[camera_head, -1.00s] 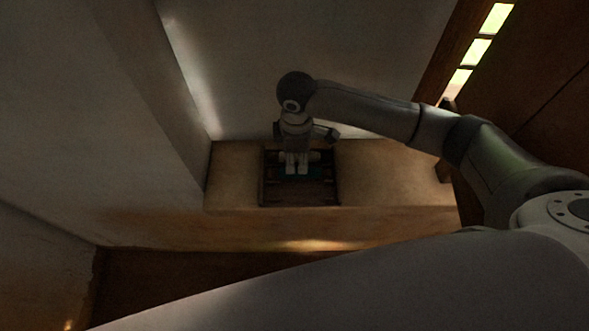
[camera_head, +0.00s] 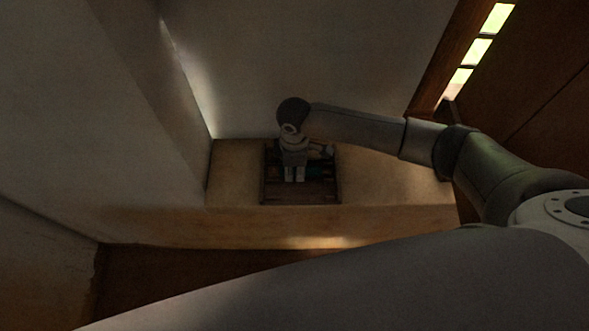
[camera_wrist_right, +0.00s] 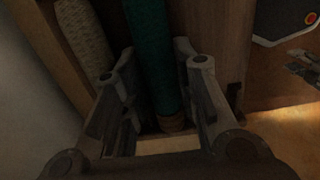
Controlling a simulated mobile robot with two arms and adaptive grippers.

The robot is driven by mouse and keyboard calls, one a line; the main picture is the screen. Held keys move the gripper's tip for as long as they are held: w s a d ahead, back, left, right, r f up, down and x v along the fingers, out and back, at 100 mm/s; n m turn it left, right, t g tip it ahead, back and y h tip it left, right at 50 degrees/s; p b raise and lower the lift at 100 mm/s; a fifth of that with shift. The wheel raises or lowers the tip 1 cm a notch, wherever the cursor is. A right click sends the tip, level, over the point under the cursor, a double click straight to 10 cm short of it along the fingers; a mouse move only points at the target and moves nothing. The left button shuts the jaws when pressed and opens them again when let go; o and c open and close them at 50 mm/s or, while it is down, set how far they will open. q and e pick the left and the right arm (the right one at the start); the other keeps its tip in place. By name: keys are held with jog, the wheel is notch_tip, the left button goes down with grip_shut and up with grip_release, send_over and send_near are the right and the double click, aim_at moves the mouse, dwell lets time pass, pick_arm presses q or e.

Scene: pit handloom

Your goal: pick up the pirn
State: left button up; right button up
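The teal-wound pirn (camera_wrist_right: 152,55) lies in a dark wooden tray (camera_head: 301,200) on a ledge. In the right wrist view it runs between the two fingers of my right gripper (camera_wrist_right: 155,60), its brown end toward the palm. The fingers are spread, one on each side; a gap shows on the left, and I cannot tell if the right finger touches. In the head view my right gripper (camera_head: 294,176) points down into the tray. It hides most of the pirn, with a little teal (camera_head: 314,172) beside the fingers. My left gripper is not in view.
A pale-wound pirn (camera_wrist_right: 84,32) lies just left of the teal one. A brown wooden piece (camera_wrist_right: 217,35) is close on the right. A wall (camera_head: 300,70) rises behind the ledge (camera_head: 395,190). Metal tools (camera_wrist_right: 302,65) and a dark panel (camera_wrist_right: 285,20) lie farther right.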

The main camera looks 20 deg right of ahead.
grip_shut()
jog(key=shift+r, duration=0.15)
notch_tip(320, 180, up, 10)
dwell(0.3)
